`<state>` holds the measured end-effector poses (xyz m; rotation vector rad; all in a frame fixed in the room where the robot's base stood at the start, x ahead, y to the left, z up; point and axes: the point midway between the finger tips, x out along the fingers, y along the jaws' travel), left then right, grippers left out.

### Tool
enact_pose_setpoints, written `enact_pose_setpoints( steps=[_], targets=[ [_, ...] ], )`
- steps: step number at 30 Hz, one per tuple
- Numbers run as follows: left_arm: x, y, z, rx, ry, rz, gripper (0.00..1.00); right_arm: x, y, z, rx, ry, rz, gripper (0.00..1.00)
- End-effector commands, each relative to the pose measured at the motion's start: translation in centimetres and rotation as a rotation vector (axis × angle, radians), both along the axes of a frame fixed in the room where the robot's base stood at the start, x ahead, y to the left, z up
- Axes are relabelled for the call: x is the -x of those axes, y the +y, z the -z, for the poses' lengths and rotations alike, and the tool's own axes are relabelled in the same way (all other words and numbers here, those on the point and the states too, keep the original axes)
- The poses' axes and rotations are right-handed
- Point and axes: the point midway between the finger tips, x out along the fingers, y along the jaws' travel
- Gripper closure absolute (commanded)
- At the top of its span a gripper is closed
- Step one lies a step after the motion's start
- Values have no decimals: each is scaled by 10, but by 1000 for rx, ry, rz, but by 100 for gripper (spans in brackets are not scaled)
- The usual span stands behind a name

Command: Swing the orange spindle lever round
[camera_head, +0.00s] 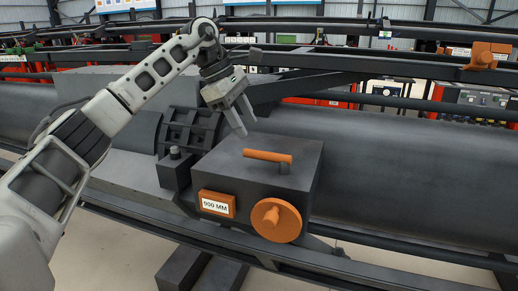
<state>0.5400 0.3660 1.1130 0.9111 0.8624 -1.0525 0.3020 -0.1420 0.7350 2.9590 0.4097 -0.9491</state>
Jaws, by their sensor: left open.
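An orange lever (267,156) lies as a short bar across the top of a dark box, on a small post near its right end. My left gripper (247,126) comes down from the upper left, its two pale fingers apart and empty. In the picture its fingertips are just above and left of the lever, not touching it as far as I can see. My right gripper is not in view.
The dark box (298,200) carries an orange round knob (276,219) and an orange "900 MM" plate (217,204) on its front. A large dark cylinder (400,175) runs behind. Dark rails (400,272) cross in front, and beams pass above.

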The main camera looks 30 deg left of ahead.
Motion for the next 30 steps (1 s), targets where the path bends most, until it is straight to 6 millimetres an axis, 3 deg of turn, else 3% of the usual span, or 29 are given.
enact_pose_setpoints(
  steps=[3,10,15,24,29,30],
  targets=[
    [-6,-9,26,0,4,1,59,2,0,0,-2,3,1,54],
    [-17,-22,58,0,2,2,59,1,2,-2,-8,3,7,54],
    [-20,-26,69,1,-1,1,59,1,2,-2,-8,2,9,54],
    [-21,-26,70,1,-1,1,59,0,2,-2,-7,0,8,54],
    [-21,-26,70,1,-1,1,100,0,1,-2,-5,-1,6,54],
    [-21,-26,70,1,-1,1,100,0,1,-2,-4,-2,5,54]
  ],
)
